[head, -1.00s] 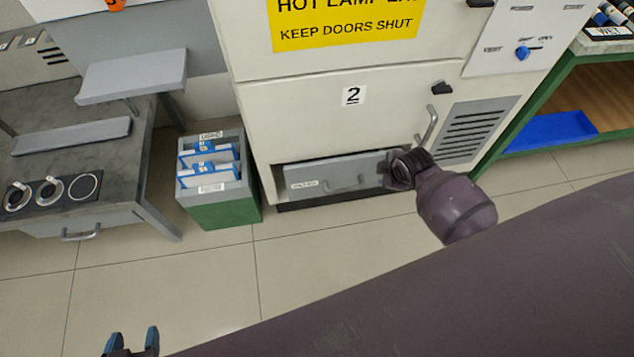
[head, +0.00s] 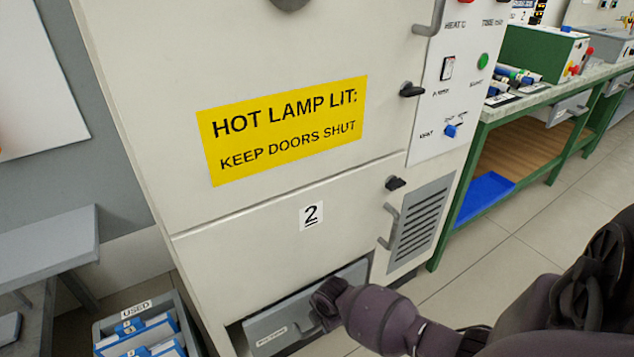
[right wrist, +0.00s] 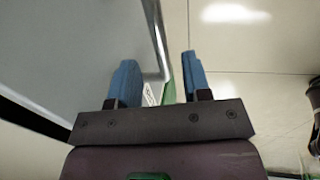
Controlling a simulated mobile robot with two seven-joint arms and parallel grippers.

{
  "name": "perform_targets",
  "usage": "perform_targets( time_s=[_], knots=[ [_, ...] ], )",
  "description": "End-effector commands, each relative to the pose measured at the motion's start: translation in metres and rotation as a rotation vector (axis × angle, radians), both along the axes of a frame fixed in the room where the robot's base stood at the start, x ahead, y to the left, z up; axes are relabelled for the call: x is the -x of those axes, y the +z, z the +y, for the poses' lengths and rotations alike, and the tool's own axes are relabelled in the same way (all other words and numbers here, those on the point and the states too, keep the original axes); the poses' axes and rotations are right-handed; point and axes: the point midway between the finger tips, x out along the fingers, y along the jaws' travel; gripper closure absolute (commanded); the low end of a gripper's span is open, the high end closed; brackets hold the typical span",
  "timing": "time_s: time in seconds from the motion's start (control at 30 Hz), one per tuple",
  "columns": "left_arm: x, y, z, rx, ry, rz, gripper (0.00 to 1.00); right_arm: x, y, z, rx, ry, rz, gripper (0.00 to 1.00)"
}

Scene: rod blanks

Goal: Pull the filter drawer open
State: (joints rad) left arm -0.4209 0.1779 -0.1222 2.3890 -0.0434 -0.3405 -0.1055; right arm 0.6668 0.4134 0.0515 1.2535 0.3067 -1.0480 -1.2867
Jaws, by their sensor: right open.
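The filter drawer (head: 281,328) is a grey front with a small white label, low in the cream cabinet (head: 260,220). I cannot tell whether it stands out from its opening. My right gripper (head: 322,305) is at the drawer front's right part and covers its handle in the head view. In the right wrist view the gripper (right wrist: 160,70) is open, with two blue fingers apart. A light grey bar or edge (right wrist: 155,40) ends between the fingertips in that picture; contact cannot be told. My left gripper is out of view.
A grey bin marked USED (head: 112,328) with blue-and-white items stands left of the drawer. A handle (head: 389,227) and a vent grille (head: 421,220) are on the cabinet to the right. A green bench (head: 510,150) stands farther right. Floor tiles (head: 500,260) are clear beside the cabinet.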

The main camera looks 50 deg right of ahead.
Motion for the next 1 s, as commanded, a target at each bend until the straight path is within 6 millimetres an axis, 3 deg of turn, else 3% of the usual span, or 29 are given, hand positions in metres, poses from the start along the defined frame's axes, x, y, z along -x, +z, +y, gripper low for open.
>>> perform_targets(
  time_s=[0.03, 0.2, 0.7, 1.0],
  knots=[
    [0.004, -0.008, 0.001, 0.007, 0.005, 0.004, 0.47, 0.004, -0.017, 0.0, -0.001, 0.0, 0.012, 0.56],
    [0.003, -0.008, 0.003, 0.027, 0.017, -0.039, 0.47, -0.002, -0.036, -0.001, -0.001, -0.001, 0.008, 0.56],
    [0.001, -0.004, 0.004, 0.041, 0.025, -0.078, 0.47, -0.009, -0.042, -0.002, 0.001, 0.0, -0.003, 0.56],
    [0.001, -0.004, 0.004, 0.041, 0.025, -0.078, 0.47, -0.009, -0.043, -0.002, 0.0, 0.0, -0.002, 1.0]
  ],
)
